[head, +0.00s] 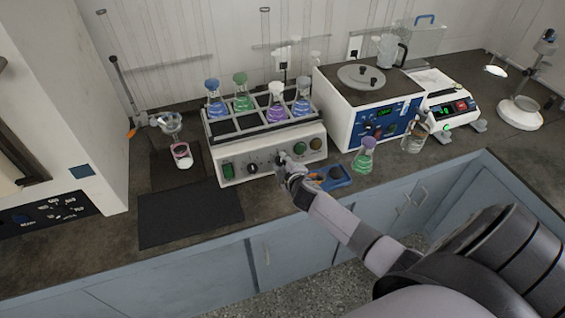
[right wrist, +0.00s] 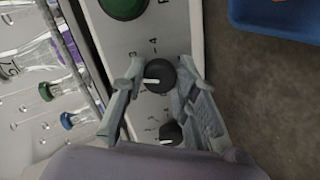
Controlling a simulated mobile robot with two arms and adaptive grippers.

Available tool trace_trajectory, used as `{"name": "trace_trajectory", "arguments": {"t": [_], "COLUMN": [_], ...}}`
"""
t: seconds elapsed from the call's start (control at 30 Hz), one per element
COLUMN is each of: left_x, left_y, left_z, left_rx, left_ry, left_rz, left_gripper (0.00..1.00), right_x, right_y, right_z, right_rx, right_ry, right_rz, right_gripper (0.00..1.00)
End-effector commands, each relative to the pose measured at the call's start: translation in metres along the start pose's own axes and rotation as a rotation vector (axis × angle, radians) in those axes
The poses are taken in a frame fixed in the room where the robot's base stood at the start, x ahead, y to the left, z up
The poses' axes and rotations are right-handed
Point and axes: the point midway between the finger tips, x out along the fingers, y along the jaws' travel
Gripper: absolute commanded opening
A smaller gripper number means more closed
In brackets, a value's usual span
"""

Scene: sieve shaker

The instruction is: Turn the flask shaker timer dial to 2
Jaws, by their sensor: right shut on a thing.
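The flask shaker (head: 262,150) stands on the bench with several flasks of coloured liquid in its rack. Its front panel has a green switch, two black dials and two round buttons. My right gripper (head: 283,160) is at the right-hand dial, covering most of it in the head view. In the right wrist view this dial (right wrist: 160,75) sits between the fingertips of my right gripper (right wrist: 159,78), which is shut on it. Its white pointer line shows, and a "4" is printed beside it. The other dial (right wrist: 170,132) is free. My left gripper is out of view.
A blue tray (head: 333,185) lies just right of my gripper, in front of the shaker. A green flask (head: 364,157) and a clear bottle (head: 414,138) stand farther right. A dark mat (head: 190,215) lies at the left; its surface is clear.

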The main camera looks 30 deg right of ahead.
Motion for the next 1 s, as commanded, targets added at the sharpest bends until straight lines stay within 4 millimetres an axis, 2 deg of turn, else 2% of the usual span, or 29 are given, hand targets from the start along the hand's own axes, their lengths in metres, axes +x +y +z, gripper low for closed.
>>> {"name": "trace_trajectory", "arguments": {"t": [0.4, 1.0], "left_x": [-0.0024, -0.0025], "left_y": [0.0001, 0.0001], "left_z": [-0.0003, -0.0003], "left_rx": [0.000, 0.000], "left_ry": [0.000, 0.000], "left_rz": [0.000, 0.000], "left_gripper": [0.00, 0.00], "right_x": [-0.0001, 0.0000], "right_y": [0.0005, 0.0003], "right_z": [-0.0009, -0.0009], "right_rx": [-0.212, -0.247], "right_ry": [-0.006, -0.007], "right_rz": [0.009, 0.011], "right_gripper": [0.00, 0.00]}}
